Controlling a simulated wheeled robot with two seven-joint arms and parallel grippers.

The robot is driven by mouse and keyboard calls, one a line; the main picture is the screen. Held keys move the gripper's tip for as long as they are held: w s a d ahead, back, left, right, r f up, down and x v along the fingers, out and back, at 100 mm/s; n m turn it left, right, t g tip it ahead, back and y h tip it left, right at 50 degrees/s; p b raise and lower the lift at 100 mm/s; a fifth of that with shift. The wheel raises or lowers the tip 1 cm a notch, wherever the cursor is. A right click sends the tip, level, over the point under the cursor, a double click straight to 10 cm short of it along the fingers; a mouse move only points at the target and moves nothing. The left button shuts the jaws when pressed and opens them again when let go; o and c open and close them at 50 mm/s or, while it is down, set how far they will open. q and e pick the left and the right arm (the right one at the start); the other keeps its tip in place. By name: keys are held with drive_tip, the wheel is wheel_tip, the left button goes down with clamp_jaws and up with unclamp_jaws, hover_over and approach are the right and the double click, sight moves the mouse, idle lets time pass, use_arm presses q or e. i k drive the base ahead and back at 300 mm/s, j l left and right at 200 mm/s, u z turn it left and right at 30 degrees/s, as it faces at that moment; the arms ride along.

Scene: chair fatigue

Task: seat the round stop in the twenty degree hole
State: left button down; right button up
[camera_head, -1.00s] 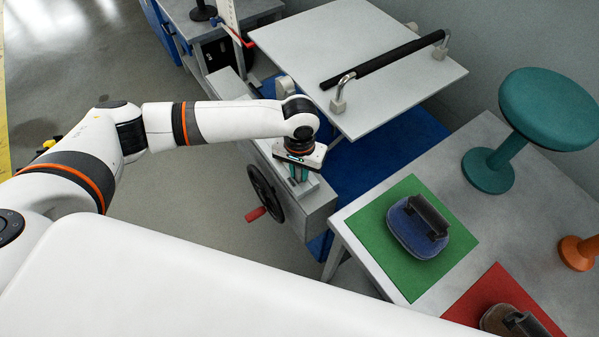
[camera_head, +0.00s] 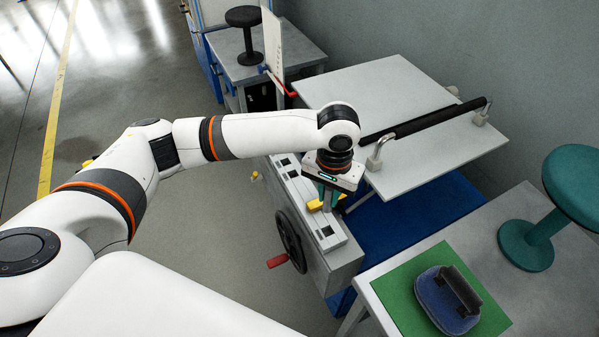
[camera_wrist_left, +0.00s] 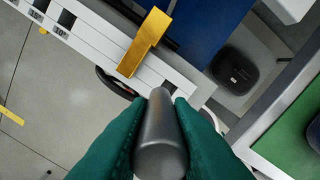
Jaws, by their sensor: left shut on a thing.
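My left gripper (camera_wrist_left: 158,120), with dark teal fingers, is shut on a grey metal cylinder (camera_wrist_left: 160,138), which looks like the round stop. In the head view my left gripper (camera_head: 328,198) is over the pale slotted rail (camera_head: 291,182). The rail also shows in the left wrist view (camera_wrist_left: 98,48), with dark square openings and labels reading about 15° and 10° at upper left. I cannot make out a twenty degree label. The cylinder's far end points toward the rail's near edge; I cannot tell whether it touches. My right gripper is not in view.
A yellow bar (camera_wrist_left: 145,42) lies across the rail near the cylinder. A dark handwheel (camera_head: 290,240) with a red handle (camera_head: 277,261) is on the rail's side. A grey board with a black roller bar (camera_head: 422,120) and a green mat (camera_head: 400,300) are to the right.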

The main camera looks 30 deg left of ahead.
sight(301, 190)
drive_tip(key=i+j, duration=0.2)
drive_tip(key=j, duration=0.15)
drive_tip(key=i+j, duration=0.2)
drive_tip(key=j, duration=0.2)
drive_tip(key=i+j, duration=0.15)
drive_tip(key=j, duration=0.2)
